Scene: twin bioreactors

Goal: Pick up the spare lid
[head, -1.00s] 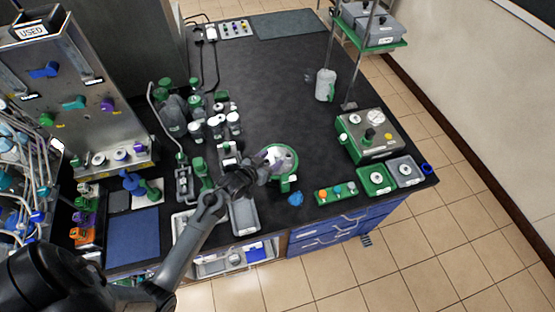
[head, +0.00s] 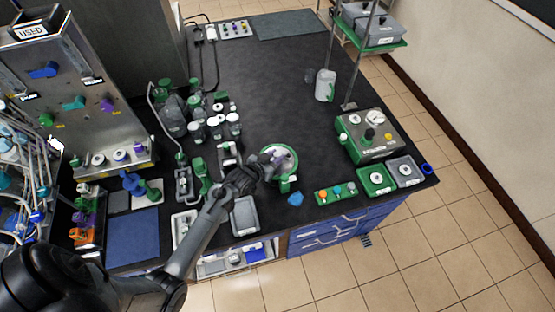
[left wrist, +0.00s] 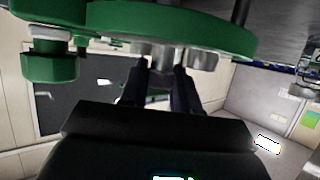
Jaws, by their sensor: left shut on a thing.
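The spare lid seems to be the round green-rimmed piece (head: 293,159) with a pale centre near the front edge of the bench in the head view. My left gripper (head: 275,160) reaches over it from the left and covers part of its middle. In the left wrist view the lid's green disc (left wrist: 215,32) fills the top, with grey metal fittings and a green capped port on it. My left gripper (left wrist: 160,75) is shut on one of the lid's grey fittings. Whether the lid touches the bench cannot be told. My right gripper is not in view.
A grey tray (head: 245,218) lies below my left wrist, and bottles and jars (head: 200,125) crowd to the left. The black bench (head: 275,85) is clear farther back.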

